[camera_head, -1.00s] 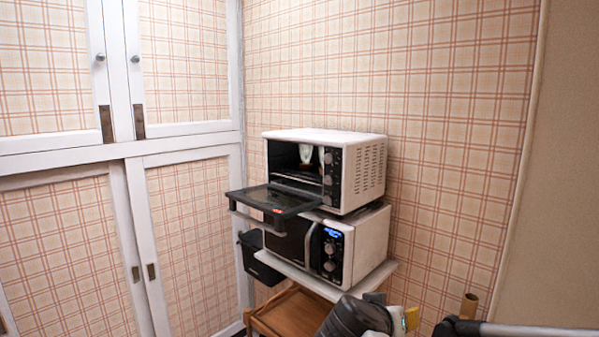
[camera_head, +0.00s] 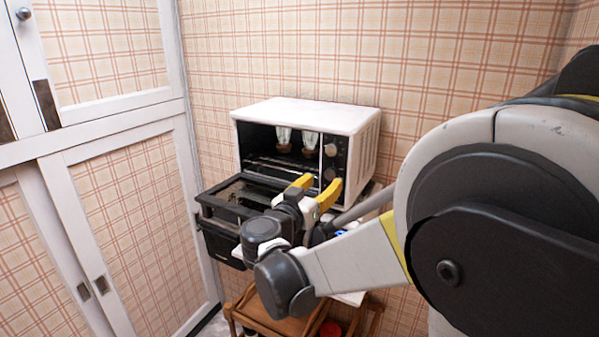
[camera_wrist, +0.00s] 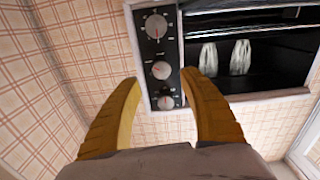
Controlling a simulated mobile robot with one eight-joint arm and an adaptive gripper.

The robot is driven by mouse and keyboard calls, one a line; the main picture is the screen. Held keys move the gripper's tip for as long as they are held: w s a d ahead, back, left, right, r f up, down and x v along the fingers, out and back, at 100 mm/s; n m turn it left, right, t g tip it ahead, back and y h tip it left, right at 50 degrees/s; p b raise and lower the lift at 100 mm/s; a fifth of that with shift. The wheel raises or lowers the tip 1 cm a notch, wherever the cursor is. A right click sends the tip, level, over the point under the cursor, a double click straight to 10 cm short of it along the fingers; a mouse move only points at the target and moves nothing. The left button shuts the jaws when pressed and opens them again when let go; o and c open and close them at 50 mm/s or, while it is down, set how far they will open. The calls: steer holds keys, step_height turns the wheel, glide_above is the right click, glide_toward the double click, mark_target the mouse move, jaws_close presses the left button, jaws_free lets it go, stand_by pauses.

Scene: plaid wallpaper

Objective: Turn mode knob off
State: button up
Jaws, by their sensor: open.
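A white toaster oven (camera_head: 310,115) stands open, its dark door (camera_head: 240,195) folded down. Its black control panel (camera_head: 335,160) is on the right of its front. The wrist view shows the oven roughly upside down, with a column of three silver knobs: one at the picture's top (camera_wrist: 156,26), a middle one (camera_wrist: 161,70) and one at the bottom (camera_wrist: 166,102). I cannot tell which is the mode knob. My gripper (camera_head: 316,186) is open, its yellow fingers pointing at the panel.
Two pale, clear items (camera_head: 283,138) stand inside the oven on the rack. A wooden cart (camera_head: 270,310) is below. White cupboards with plaid panels (camera_head: 115,210) are at the left, and the plaid wall (camera_head: 400,60) is behind. My arm hides the lower appliance and the right side.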

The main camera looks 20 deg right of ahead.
mark_target(329, 175)
steer(key=x, duration=0.6)
steer(key=shift+w+a, duration=0.1)
steer(key=shift+a, duration=0.05)
jaws_close()
